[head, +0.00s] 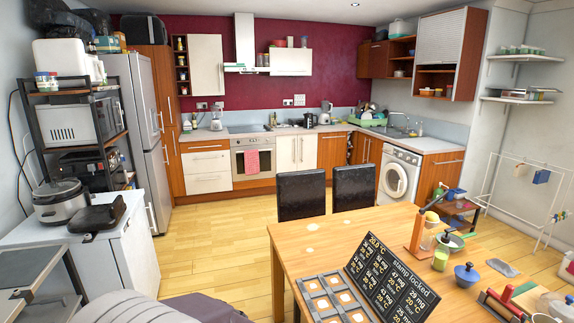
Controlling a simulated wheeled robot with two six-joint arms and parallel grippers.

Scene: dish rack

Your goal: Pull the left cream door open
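A pair of cream doors sits under the back counter, right of the oven; the left cream door (286,153) and the right cream door (308,153) both look shut, with upright handles near their meeting edges. Another cream door (206,65) hangs on the wall left of the extractor hood and looks shut. Cream drawer fronts (207,172) sit left of the oven. Neither of my grippers shows in the head view.
Two black chairs (301,194) and a wooden table (300,240) with a black sign (388,283) and dishes stand in front of the doors. Open wooden floor (205,240) lies left of the table. A fridge (140,125) stands at the left.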

